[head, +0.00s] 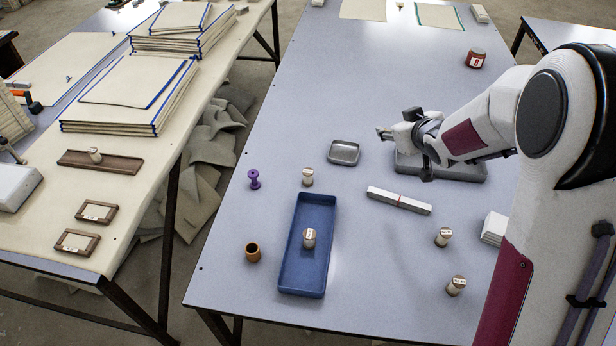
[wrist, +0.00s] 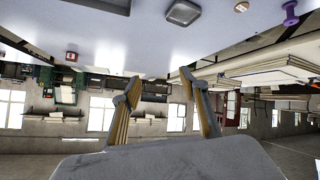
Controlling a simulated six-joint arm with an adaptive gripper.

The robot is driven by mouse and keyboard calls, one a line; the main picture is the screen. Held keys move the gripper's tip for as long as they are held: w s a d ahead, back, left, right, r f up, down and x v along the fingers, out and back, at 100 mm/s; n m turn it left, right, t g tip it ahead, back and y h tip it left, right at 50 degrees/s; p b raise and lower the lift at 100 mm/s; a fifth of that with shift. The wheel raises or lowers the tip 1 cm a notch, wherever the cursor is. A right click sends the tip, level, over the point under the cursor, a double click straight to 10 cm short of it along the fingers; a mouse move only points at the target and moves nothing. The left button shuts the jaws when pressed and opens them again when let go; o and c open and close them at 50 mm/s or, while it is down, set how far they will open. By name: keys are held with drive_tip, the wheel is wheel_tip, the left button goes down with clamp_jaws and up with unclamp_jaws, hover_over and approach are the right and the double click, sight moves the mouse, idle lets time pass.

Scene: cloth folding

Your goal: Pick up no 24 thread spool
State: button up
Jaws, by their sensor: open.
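Several thread spools with pale bodies and labelled tops are in the head view. One spool (head: 308,176) stands behind the blue tray, and one spool (head: 309,238) stands inside the blue tray (head: 285,279). Two more, an upper spool (head: 443,237) and a lower spool (head: 456,285), stand at the right front. Their numbers are too small to read, so I cannot tell which is no 24. My gripper (head: 385,133) is above the back right of the table, apart from all the spools. In the wrist view my gripper (wrist: 158,90) is open and empty.
A purple spool (head: 254,179) and an orange-brown cup (head: 253,252) stand at the left. A small grey dish (head: 344,153), a pale bar (head: 399,200) and a grey tray (head: 470,171) lie near my arm. A red tin (head: 475,58) stands farther back. The table's middle front is clear.

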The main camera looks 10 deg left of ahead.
drive_tip(key=w+a+f+n+y, duration=0.2)
drive_tip(key=w+a+f+y, duration=0.15)
drive_tip(key=a+f, duration=0.6)
drive_tip(key=n+g+y, duration=0.2)
drive_tip(key=g+y, duration=0.1)
drive_tip(key=y, duration=0.2)
approach(312, 175)
drive_tip(key=x, duration=0.2)
drive_tip(key=shift+w+a+h, duration=0.1)
drive_tip(key=shift+w+h, duration=0.15)
drive_tip(key=shift+w, duration=0.1)
drive_tip(key=shift+w+a+f+t, duration=0.15)
drive_tip(key=shift+w+a+f, duration=0.1)
drive_tip(key=shift+w+a, duration=0.2)
drive_tip(key=shift+w+a+f+t, duration=0.15)
drive_tip(key=shift+w+a+f, duration=0.15)
drive_tip(key=shift+a, duration=0.25)
drive_tip(key=shift+a, duration=0.1)
drive_tip(key=shift+w+a+f, duration=0.25)
drive_tip(key=shift+a+f, duration=0.05)
drive_tip(key=shift+a, duration=0.4)
drive_tip(key=shift+w+a+f, duration=0.25)
drive_tip(key=shift+a+f, duration=0.1)
drive_tip(key=shift+a, duration=0.3)
drive_tip(key=shift+x, duration=1)
